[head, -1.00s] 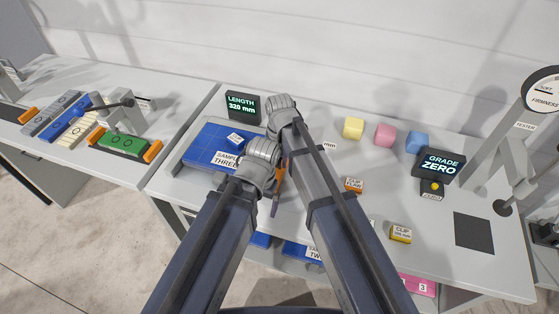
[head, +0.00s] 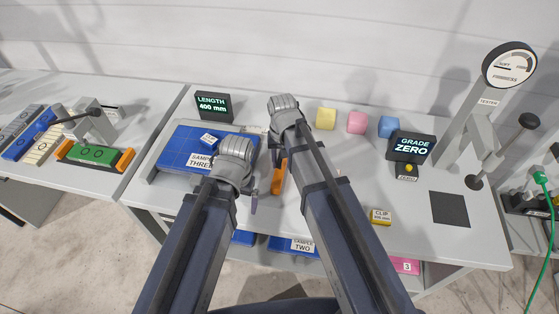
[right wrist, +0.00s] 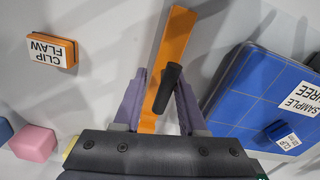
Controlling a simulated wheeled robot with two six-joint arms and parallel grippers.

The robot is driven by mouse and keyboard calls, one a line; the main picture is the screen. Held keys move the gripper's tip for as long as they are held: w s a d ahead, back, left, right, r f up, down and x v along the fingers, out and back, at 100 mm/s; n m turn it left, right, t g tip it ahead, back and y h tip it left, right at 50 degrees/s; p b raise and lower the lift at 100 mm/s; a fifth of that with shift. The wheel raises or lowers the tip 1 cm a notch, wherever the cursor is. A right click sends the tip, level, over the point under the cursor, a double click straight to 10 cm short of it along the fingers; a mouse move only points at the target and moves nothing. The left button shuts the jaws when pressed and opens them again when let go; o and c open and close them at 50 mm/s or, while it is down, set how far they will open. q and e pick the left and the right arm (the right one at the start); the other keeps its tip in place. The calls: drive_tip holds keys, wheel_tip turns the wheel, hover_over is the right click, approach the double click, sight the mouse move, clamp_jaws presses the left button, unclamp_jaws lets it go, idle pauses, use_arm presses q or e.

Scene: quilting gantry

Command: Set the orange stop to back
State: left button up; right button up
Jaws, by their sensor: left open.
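The orange stop (head: 278,178) is a long bar on the table, right of the blue Sample Three piece (head: 182,150); the right arm hides part of it. In the right wrist view the orange bar (right wrist: 175,40) carries a dark upright knob (right wrist: 168,85). My right gripper (right wrist: 160,84) has its fingers apart on either side of the knob, the knob close to the right-hand finger. A gap shows on the other side. My left gripper (head: 253,197) is open beside the stop, mostly hidden by its own wrist. The length display (head: 213,106) reads 400 mm.
Yellow (head: 325,118), pink (head: 357,122) and blue (head: 391,126) cubes stand at the back. The Clip Flaw block (right wrist: 52,50) lies beside the stop.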

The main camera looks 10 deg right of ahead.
use_arm(q)
drive_tip(key=shift+r, duration=0.1)
use_arm(e)
drive_tip(key=shift+a+r, duration=0.1)
wheel_tip(320, 180, up, 8)
drive_tip(key=p, duration=0.8)
use_arm(q)
wheel_tip(320, 180, up, 8)
drive_tip(key=shift+f, duration=0.2)
use_arm(e)
drive_tip(key=shift+f, duration=0.2)
drive_tip(key=shift+s+f, duration=0.15)
drive_tip(key=shift+s, duration=0.15)
use_arm(q)
wheel_tip(320, 180, down, 5)
drive_tip(key=b, duration=0.5)
drive_tip(key=shift+f, duration=0.15)
use_arm(e)
drive_tip(key=s+f+n, duration=0.1)
drive_tip(key=s, duration=0.3)
drive_tip(key=s+a+f+n, duration=0.1)
drive_tip(key=s+f+n, duration=0.1)
drive_tip(key=s, duration=0.2)
drive_tip(key=s+a+f+n+h, duration=0.1)
drive_tip(key=s+f+n, duration=0.1)
drive_tip(key=s, duration=0.3)
drive_tip(key=shift+s, duration=0.1)
drive_tip(key=shift+r, duration=0.1)
